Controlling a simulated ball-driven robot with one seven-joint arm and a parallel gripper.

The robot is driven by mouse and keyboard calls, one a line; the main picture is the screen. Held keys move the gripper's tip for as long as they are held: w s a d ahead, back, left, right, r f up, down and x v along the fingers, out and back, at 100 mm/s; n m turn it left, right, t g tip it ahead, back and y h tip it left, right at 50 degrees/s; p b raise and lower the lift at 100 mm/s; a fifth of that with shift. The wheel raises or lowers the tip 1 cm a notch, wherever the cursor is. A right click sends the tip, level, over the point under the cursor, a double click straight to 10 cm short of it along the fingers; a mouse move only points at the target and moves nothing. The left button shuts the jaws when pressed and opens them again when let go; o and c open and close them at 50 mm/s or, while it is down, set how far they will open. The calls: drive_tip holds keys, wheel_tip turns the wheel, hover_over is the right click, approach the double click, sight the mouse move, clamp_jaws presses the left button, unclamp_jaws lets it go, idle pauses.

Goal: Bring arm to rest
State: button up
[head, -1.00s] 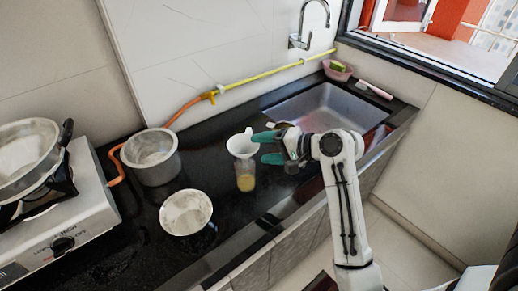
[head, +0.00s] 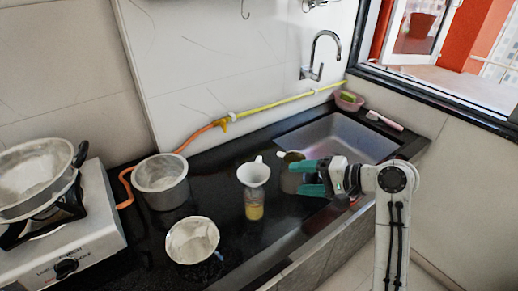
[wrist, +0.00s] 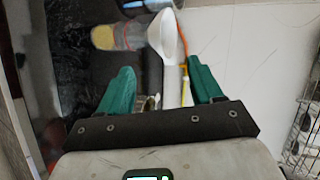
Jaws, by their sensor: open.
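My gripper (head: 296,178) is open, at the end of my white arm (head: 391,210), above the dark counter at the front left of the sink. Its teal fingers point left. It also shows in the wrist view (wrist: 160,70), fingers spread apart. A white funnel (head: 254,174) sits on a clear glass with yellow liquid (head: 254,211), left of the fingertips. The funnel (wrist: 168,35) is beyond the fingertips in the wrist view.
A grey pot (head: 161,182) and a white-lined pan (head: 192,240) stand on the counter (head: 221,173). A stove (head: 75,245) with a pan is at left. The sink (head: 335,140), tap (head: 322,55) and yellow hose (head: 270,108) lie behind. The window is at right.

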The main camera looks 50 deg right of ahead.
drive_tip(key=a+f+n+g, duration=0.4)
drive_tip(key=a+f, duration=0.3)
drive_tip(key=f, duration=0.2)
drive_tip(key=s+a+f+n+g+h, duration=0.2)
drive_tip(key=s+a+f+n+g, duration=0.5)
drive_tip(key=s+a+f+n, duration=0.3)
drive_tip(key=shift+s+a+f+n+g, duration=0.25)
drive_tip(key=shift+s+f+n+g, duration=0.15)
drive_tip(key=shift+s+f+n, duration=0.6)
drive_tip(key=shift+s+r+m, duration=0.15)
drive_tip(key=shift+s+m, duration=0.05)
drive_tip(key=shift+m, duration=0.1)
drive_tip(key=shift+s+a+r+h, duration=0.1)
drive_tip(key=shift+s+a+h, duration=0.05)
drive_tip(key=shift+a+h, duration=0.15)
